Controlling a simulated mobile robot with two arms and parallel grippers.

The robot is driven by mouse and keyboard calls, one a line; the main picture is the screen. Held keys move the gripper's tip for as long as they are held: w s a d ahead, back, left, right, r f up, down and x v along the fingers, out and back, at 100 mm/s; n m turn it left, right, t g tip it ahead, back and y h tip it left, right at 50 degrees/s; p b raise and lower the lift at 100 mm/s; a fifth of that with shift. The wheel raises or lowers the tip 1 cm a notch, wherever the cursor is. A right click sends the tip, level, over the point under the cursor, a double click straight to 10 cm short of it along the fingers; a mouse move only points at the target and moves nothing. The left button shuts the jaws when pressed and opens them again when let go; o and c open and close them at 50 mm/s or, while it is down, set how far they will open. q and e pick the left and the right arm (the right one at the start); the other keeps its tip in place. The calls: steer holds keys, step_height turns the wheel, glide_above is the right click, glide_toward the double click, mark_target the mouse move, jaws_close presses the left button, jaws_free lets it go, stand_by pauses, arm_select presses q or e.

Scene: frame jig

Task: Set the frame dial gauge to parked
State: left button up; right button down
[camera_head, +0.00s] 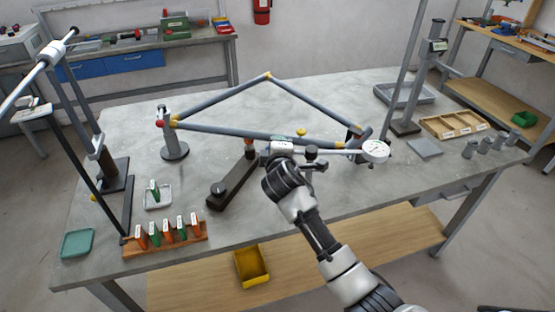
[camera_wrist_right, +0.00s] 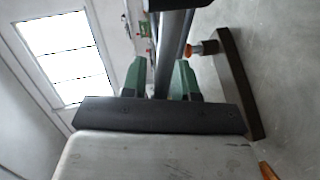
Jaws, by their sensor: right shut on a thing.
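The dial gauge (camera_head: 377,151) has a round white face and sits at the right end of a thin light arm (camera_head: 338,151), near the right corner of the grey tube frame (camera_head: 230,131). My right gripper (camera_head: 286,149) is at the left part of this arm, in front of the frame's lower tube. In the right wrist view my right gripper (camera_wrist_right: 160,82) has its green fingers shut around a dark grey bar (camera_wrist_right: 171,50). I cannot tell whether that bar is the gauge arm or a frame tube. My left gripper is not in view.
A dark base bar (camera_head: 232,183) stands left of my gripper. A rack of orange and green tags (camera_head: 166,239) is at the front left. A wooden tray (camera_head: 454,124) and grey cylinders (camera_head: 485,146) are at the right.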

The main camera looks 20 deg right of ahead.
steer(key=w+m+h+b, duration=0.1)
steer(key=d+m+g+h+b, duration=0.1)
steer(key=h, duration=0.1)
steer(key=shift+w+m+h+b, duration=0.3)
steer(key=shift+w, duration=0.05)
steer(key=shift+d, duration=0.1)
steer(key=c, duration=1.2)
jaws_free()
steer(key=shift+w, duration=0.1)
steer(key=p+v, duration=0.6)
steer(key=v, duration=0.4)
steer(key=shift+s+r, duration=0.1)
steer(key=shift+s, duration=0.25)
